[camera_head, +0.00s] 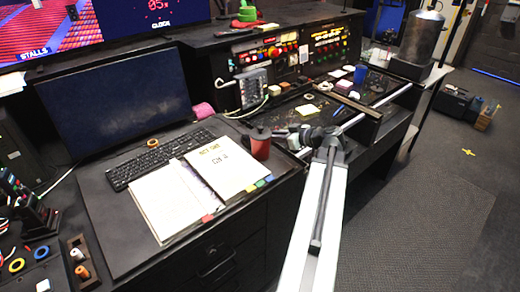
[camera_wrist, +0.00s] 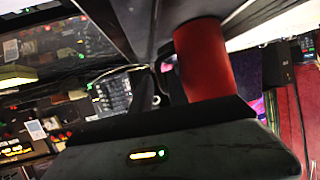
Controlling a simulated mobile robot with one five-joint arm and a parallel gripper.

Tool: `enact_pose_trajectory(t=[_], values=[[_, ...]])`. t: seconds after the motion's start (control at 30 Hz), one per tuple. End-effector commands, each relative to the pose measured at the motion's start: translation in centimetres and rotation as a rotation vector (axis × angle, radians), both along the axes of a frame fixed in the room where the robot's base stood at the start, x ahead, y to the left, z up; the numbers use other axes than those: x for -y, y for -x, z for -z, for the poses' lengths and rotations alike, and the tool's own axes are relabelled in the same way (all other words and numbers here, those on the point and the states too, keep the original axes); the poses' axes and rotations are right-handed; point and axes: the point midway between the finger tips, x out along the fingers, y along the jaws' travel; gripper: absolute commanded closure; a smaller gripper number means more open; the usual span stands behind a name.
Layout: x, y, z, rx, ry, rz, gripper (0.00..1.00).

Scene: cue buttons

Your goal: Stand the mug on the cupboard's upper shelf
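The red mug (camera_head: 260,149) stands at the right edge of the desk, beside the open papers, with something dark at its top. My gripper (camera_head: 305,140) is just to the right of the mug, at the end of my arm. In the wrist view the mug (camera_wrist: 206,62) appears as a red cylinder close beyond the dark gripper body. The fingertips do not show clearly, so I cannot tell whether they are open or touch the mug. I cannot make out a cupboard with an upper shelf in either view.
The desk holds a keyboard (camera_head: 158,158), papers (camera_head: 222,165) and a dark monitor (camera_head: 117,103). A console with lit buttons (camera_head: 270,52) stands behind. A small box with orange and white pieces (camera_head: 82,262) is at front left. Open grey floor (camera_head: 425,225) lies to the right.

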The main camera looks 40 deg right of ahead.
Motion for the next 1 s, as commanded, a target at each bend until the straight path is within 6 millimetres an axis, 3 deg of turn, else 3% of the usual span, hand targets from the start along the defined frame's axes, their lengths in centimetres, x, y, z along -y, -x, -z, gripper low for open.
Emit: enact_pose_trajectory(t=[0.1, 0.3, 0.4, 1.0], values=[[-0.18, -1.68, 0.95, 0.0, 0.0, -0.002, 0.8], [-0.27, -1.82, 0.76, 0.0, 0.001, 0.0, 0.8], [-0.28, -1.82, 0.76, 0.0, 0.001, 0.0, 1.0], [-0.34, -1.85, 0.76, 0.0, 0.001, -0.001, 1.0]])
